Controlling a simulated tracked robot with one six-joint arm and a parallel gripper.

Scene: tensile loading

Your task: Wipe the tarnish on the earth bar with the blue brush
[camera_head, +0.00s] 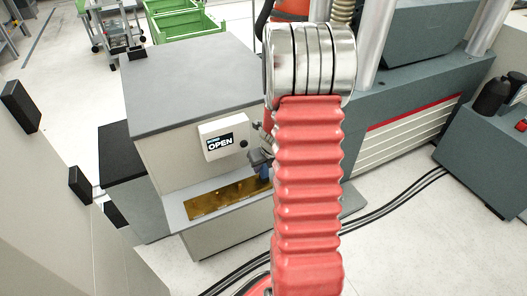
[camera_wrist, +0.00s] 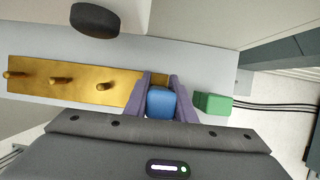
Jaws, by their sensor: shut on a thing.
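The brass earth bar (camera_head: 228,198) lies along the pale ledge of the grey cabinet, with uneven darker brown patches on it. In the wrist view the earth bar (camera_wrist: 70,92) carries three pegs and reaches right as far as my fingers. My gripper (camera_wrist: 160,80) has purple fingers shut on the blue brush (camera_wrist: 161,102), at the bar's right end. Whether the brush touches the bar cannot be told. In the head view my red arm hides most of the gripper; a bit of the blue brush (camera_head: 264,173) shows beside it.
A green block (camera_wrist: 213,104) sits just right of my fingers. A dark rounded knob-like part (camera_wrist: 95,20) juts out above the bar. A display reading OPEN (camera_head: 221,141) is on the cabinet (camera_head: 190,80) above the ledge. Black cables (camera_head: 390,205) run over the floor at right.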

